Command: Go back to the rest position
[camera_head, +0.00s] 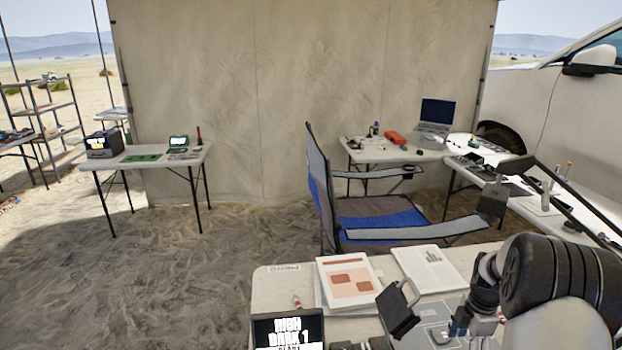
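My arm comes in at the lower right with a thick dark joint and a white link. Its narrower end, with what looks like my gripper (470,322), points down over the near table (272,288). The fingers are small and partly cut off by the lower edge, so I cannot tell whether they are open or hold anything. A white sheet with orange boxes (348,282) and a white booklet (428,268) lie on this table, left of and behind the gripper. A tilted dark panel on a stand (398,310) stands just left of the gripper.
A blue and grey folding chair (380,215) stands behind that table. Side tables hold a laptop (437,113), an orange case (395,138) and a dark box (103,144). Sandy ground at left is clear.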

